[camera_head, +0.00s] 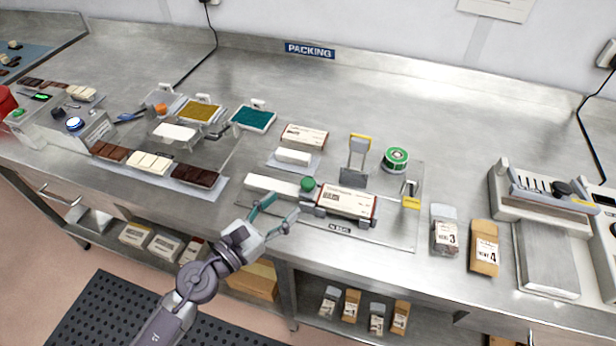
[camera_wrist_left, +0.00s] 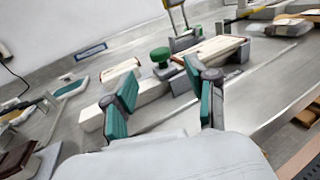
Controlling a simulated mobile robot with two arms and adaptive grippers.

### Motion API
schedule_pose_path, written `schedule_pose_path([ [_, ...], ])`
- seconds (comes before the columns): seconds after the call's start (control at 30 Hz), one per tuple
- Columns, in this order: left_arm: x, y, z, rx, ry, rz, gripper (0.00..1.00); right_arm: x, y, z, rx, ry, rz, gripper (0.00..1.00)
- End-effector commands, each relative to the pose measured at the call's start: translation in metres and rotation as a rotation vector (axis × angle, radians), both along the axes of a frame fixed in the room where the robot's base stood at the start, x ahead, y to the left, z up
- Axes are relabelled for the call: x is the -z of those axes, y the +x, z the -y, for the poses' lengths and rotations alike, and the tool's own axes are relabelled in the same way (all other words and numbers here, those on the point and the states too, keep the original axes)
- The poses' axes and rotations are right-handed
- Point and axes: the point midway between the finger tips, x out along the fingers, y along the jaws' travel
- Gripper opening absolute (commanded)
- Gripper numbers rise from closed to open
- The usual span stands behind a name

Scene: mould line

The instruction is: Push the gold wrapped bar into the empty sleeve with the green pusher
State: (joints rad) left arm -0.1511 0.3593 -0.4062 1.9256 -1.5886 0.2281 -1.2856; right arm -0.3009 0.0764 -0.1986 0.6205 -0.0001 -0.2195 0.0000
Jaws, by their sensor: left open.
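The green pusher knob (camera_head: 308,183) stands at the left end of a printed cream carton sleeve (camera_head: 345,201) lying on a metal plate. A long white block (camera_head: 268,184) lies to the left of the knob. My left gripper (camera_head: 284,205) is open and empty, in front of the white block and left of the sleeve. In the left wrist view the green knob (camera_wrist_left: 160,56) shows beyond and between the open fingers (camera_wrist_left: 162,84), apart from them. The sleeve (camera_wrist_left: 215,48) lies behind the right finger. I cannot make out a gold wrapped bar. My right gripper is out of view.
A metal stand (camera_head: 356,158), a green tape roll (camera_head: 396,158) and another printed carton (camera_head: 305,136) stand behind. Packets (camera_head: 445,235) and a press-like machine (camera_head: 545,215) are at right. Chocolate bars (camera_head: 150,162) lie on a tray at left. The bench's back middle is clear.

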Motion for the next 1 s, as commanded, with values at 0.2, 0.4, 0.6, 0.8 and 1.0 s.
schedule_pose_path([
  [0.2, -0.003, 0.038, 0.032, -0.002, -0.004, 0.0, 0.57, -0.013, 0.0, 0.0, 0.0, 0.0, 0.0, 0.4],
  [0.4, -0.001, 0.06, 0.051, -0.002, -0.003, 0.0, 0.57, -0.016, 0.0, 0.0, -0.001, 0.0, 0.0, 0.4],
  [0.6, 0.0, 0.069, 0.059, -0.001, -0.002, -0.001, 0.57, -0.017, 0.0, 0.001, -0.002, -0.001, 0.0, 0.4],
  [0.8, 0.0, 0.07, 0.06, -0.001, -0.002, -0.001, 0.57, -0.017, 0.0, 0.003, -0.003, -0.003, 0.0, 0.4],
  [1.0, 0.0, 0.07, 0.06, -0.001, -0.003, -0.001, 0.35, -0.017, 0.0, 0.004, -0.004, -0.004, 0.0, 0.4],
])
